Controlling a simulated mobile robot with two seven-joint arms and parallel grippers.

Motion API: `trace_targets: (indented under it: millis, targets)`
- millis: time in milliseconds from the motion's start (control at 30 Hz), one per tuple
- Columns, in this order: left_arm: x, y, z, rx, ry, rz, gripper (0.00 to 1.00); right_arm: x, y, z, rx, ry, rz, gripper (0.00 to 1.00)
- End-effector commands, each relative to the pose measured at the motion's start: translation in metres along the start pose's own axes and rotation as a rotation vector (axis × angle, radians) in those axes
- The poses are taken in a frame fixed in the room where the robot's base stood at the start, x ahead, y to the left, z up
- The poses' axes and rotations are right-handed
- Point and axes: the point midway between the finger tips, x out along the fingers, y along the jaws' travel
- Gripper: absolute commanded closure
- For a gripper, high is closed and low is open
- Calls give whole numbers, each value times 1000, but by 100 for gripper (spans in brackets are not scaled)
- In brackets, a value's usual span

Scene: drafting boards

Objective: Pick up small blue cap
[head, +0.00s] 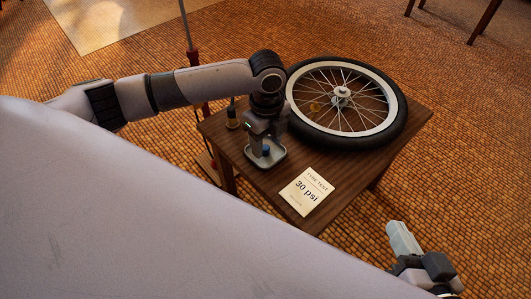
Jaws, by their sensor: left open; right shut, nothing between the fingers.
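A small blue cap (266,152) shows in a grey metal dish (278,160) near the left part of the dark wooden table. My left gripper (260,140) is open and points down right over the dish, just behind the cap in the picture. The gripper hides part of the dish, and I cannot tell whether its fingers touch the cap. My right gripper (402,238) is shut and empty, off the table at the lower right.
A spoked wheel with a black tyre (392,134) lies on the wooden table (345,187). A card reading "30 psi" (307,191) lies at the front. A small dark and brass object (232,118) stands at the left edge. A red-and-grey pole (186,25) rises behind.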

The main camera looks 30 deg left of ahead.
Motion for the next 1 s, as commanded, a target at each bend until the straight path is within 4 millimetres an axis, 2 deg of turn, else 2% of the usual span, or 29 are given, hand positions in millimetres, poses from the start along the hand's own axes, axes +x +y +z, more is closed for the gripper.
trace_targets:
  millis: [33, 100, 333, 367, 500, 533, 833, 1000]
  targets:
    - [14, 0, 0, 0, 0, 2, 47, -1, 4, 4, -22, 13, 10, 100]
    - [20, 0, 0, 0, 1, 0, 47, -3, 6, 3, -41, 25, 20, 100]
    - [20, 0, 0, 1, 0, -1, 47, -5, 6, 0, -52, 31, 25, 100]
    - [20, 0, 0, 1, 0, -1, 51, -5, 6, 0, -52, 31, 25, 100]
    - [20, 0, 0, 1, 0, -1, 96, -5, 6, 0, -52, 31, 25, 100]
    - [20, 0, 0, 1, 0, -1, 100, -5, 6, 0, -52, 31, 25, 100]
    - [18, 0, 0, 1, 0, -2, 100, -5, 6, -1, -52, 31, 25, 100]
    - [-1, -1, 0, 0, -1, -3, 100, -6, 0, -6, -25, 17, 9, 100]
